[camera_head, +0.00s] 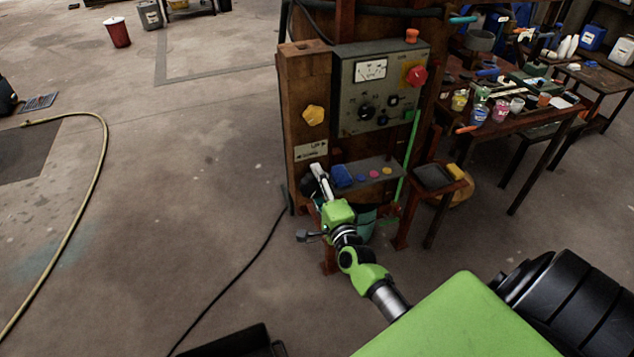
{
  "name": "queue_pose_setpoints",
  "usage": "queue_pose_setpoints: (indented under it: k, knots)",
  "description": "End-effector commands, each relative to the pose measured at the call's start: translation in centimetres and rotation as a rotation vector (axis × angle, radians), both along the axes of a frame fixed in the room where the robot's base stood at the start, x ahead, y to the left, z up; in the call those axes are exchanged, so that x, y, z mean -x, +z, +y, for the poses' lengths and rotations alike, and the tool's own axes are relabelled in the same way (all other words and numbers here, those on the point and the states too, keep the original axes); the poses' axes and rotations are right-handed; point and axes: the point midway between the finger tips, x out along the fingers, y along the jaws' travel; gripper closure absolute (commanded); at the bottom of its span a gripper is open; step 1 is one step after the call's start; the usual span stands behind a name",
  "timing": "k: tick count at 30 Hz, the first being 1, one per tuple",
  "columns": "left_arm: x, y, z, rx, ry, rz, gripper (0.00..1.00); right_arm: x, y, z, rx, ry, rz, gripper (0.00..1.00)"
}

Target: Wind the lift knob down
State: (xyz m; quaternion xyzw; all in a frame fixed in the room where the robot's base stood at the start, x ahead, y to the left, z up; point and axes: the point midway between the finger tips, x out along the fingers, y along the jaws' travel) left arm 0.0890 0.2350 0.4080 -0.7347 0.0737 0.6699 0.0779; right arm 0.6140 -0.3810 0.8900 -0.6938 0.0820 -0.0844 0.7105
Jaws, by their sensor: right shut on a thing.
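A yellow lobed knob (313,115) sits on the face of a brown post, and I take it for the lift knob. A small plate (311,150) marked UP and DOWN with arrows is below it. My right gripper (318,172) is in front of the post, below the plate and apart from the yellow knob. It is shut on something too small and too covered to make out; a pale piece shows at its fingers. My left gripper is not in view.
A grey control panel (352,109) with a meter and a red button (416,76) is right of the post. A shelf (380,166) with coloured buttons juts out below it. A cluttered table (545,115) stands right. A hose (99,160) lies left; the floor between is mostly clear.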

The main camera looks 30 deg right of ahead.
Motion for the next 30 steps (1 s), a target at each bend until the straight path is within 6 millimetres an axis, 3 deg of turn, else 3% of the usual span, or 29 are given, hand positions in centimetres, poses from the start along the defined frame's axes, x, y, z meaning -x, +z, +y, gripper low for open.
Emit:
queue_pose_setpoints:
  k: [30]
  knots:
    - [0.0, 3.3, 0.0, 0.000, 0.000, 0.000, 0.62, 0.0, 0.3, 0.2, 0.938, 0.001, 0.228, 0.62]
